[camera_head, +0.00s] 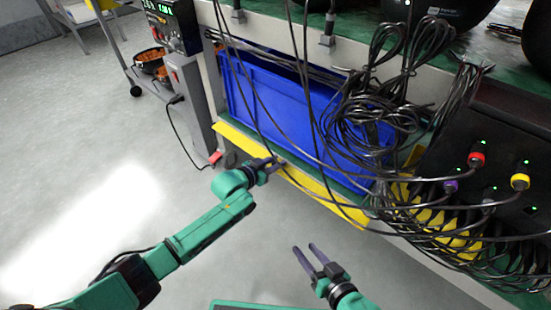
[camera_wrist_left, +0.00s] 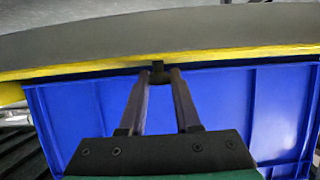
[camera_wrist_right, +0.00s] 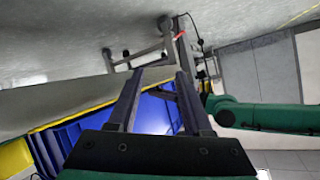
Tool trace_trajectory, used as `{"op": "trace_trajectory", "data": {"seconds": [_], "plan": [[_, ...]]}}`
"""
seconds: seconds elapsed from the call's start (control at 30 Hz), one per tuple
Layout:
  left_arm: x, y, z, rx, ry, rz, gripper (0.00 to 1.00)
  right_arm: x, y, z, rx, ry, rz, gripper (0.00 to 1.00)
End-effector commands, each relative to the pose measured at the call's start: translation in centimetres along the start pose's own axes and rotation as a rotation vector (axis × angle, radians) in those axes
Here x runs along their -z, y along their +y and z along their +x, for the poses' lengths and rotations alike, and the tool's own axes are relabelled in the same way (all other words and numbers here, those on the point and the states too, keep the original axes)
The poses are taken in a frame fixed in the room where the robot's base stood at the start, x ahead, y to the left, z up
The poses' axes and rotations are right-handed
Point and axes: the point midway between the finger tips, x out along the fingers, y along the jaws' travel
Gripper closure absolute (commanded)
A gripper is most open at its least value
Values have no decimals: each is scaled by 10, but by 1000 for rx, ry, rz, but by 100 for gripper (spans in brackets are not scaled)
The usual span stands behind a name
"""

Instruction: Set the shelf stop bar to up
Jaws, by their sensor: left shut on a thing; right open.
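The shelf stop bar (camera_head: 325,197) is a long yellow strip along the front lower edge of the shelf, in front of a blue bin (camera_head: 270,100). In the left wrist view it runs across the top as a yellow edge (camera_wrist_left: 235,54). My left gripper (camera_head: 280,163) is at the bar's middle. Its fingers (camera_wrist_left: 159,72) are shut on a small dark tab (camera_wrist_left: 158,66) at the bar's edge; the fingertips partly hide the tab. My right gripper (camera_head: 305,248) is open and empty over the floor, apart from the bar.
Black cables (camera_head: 365,125) hang over the bin and the bar's right part. A dark panel with coloured connectors (camera_head: 476,160) is at the right. A grey post with a red switch (camera_head: 178,80) stands left of the bin.

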Motion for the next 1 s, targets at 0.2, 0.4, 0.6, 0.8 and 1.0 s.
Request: {"op": "trace_trajectory", "data": {"seconds": [0.2, 0.4, 0.6, 0.8, 1.0], "plan": [[8, 0, -1, 0, -109, 1, 100, 26, 6, -16, -41, -156, -37, 50], [9, 0, 1, 0, -190, 1, 100, 34, 25, -34, -106, -339, -64, 50], [9, 0, 3, 1, -238, -1, 100, 37, 36, -50, -148, -444, -72, 50], [8, 0, 4, 0, -259, -1, 100, 38, 40, -57, -165, -489, -72, 50], [8, 0, 4, 0, -263, -1, 100, 38, 41, -58, -167, -496, -72, 50]]}}
